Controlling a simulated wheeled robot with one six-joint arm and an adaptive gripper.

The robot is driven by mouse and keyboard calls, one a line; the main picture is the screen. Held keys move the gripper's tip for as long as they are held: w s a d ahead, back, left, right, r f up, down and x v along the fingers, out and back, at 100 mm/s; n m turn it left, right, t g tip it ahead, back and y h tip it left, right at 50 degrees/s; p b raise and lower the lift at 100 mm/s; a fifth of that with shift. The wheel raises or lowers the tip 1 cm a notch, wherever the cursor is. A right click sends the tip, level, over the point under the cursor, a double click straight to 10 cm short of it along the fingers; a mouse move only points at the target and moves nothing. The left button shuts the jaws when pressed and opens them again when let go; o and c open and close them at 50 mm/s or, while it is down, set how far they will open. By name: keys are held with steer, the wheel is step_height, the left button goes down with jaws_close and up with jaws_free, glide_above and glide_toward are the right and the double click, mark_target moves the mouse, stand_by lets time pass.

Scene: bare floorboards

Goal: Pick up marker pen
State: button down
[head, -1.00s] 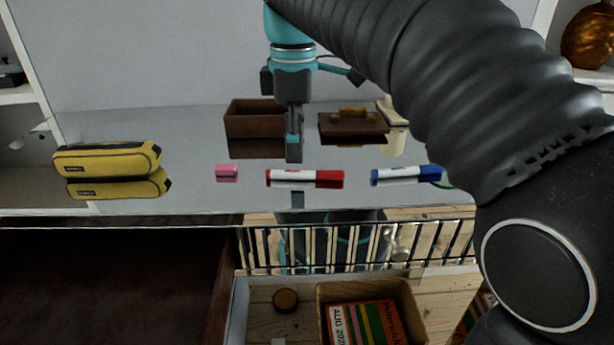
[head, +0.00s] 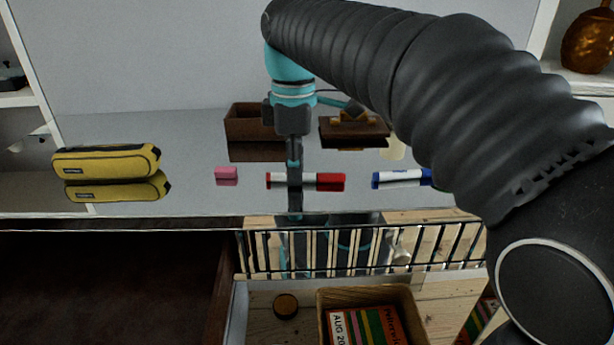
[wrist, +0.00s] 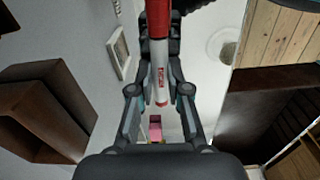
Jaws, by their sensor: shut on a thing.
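A red and white marker pen (head: 328,182) lies across the glossy grey tabletop in the head view. My gripper (head: 294,178) has come down over its middle and is shut on it. In the wrist view the marker (wrist: 161,82) sits between the two fingers of my gripper (wrist: 162,48), with its white end toward the camera. I cannot see a clear gap between the marker and the tabletop. A second marker pen, blue and white (head: 398,177), lies apart to the right.
A pink eraser (head: 226,173) and a yellow pencil case (head: 106,162) lie to the left. An open brown box (head: 250,119) and a brown case (head: 356,131) stand behind.

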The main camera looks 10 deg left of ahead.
step_height(320, 180, up, 5)
steer(key=shift+d+f+p, duration=0.1)
steer(key=shift+f+p, duration=0.05)
steer(key=shift+p, duration=0.35)
steer(key=s+d+r, duration=0.4)
steer(key=d+r, duration=0.2)
steer(key=d, duration=0.4)
steer(key=shift+s+d+r, duration=0.2)
